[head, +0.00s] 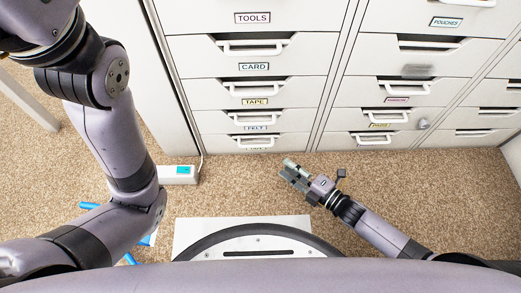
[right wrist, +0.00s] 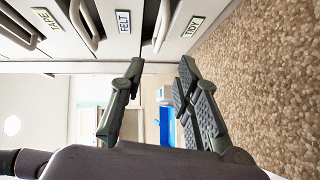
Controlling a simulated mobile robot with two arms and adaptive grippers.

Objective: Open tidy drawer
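The tidy drawer (head: 283,142) is the lowest one in its column in the head view, and it looks shut. Its white handle (head: 256,143) shows there, but its label is mostly hidden. In the right wrist view the TIDY label (right wrist: 194,27) and the drawer's handle (right wrist: 160,28) are at the top. My right gripper (head: 286,168) is low over the carpet, in front of and right of the handle. In the right wrist view my right gripper (right wrist: 160,76) has its fingers apart with nothing between them, clear of the handle. My left gripper is out of view.
Other closed drawers, labelled TOOLS (head: 252,17), CARD and TAPE, are above. More drawer columns stand to the right. The carpet before the cabinet is mostly clear.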

